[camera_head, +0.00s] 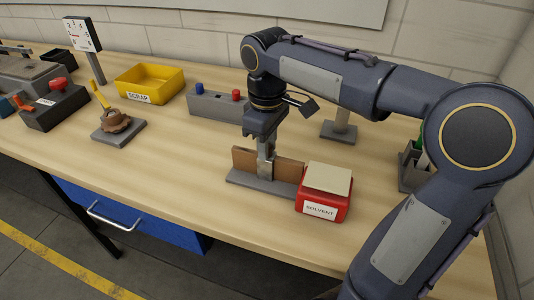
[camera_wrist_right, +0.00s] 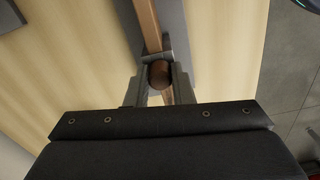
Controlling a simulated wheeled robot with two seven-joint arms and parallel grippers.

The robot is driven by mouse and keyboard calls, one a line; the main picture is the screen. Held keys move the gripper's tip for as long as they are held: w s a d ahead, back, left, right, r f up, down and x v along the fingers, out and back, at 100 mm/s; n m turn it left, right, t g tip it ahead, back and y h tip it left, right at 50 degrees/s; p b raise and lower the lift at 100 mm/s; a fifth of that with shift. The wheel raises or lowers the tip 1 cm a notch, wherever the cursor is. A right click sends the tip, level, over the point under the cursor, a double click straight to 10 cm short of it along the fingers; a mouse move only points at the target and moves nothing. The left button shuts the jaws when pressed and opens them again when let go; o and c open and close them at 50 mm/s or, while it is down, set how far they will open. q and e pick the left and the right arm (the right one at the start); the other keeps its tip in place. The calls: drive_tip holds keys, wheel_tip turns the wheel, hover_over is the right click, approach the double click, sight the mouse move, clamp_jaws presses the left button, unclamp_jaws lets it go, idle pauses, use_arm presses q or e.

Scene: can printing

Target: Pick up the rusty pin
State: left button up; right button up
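The rusty pin (camera_wrist_right: 160,73) shows in the right wrist view as a round, brown end between the two fingers of my right gripper (camera_wrist_right: 160,80). Both fingers appear to touch its sides, so the gripper looks shut on it. In the head view my right gripper (camera_head: 266,162) points down at the middle of a brown wooden rack (camera_head: 288,170) on a grey base (camera_head: 248,181). There the fingers hide the pin. I cannot tell whether the pin is still seated in the rack. My left gripper is in neither view.
A red solvent box (camera_head: 323,207) with a pale top stands just right of the rack. A grey button box (camera_head: 217,105) is behind it, and a yellow scrap bin (camera_head: 150,83) is farther left. A rusty gear on a plate (camera_head: 118,132) lies left.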

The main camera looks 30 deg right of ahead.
clamp_jaws()
wheel_tip(320, 180, up, 18)
drive_tip(key=p, duration=1)
drive_tip(key=shift+f, duration=0.2)
idle(0.4)
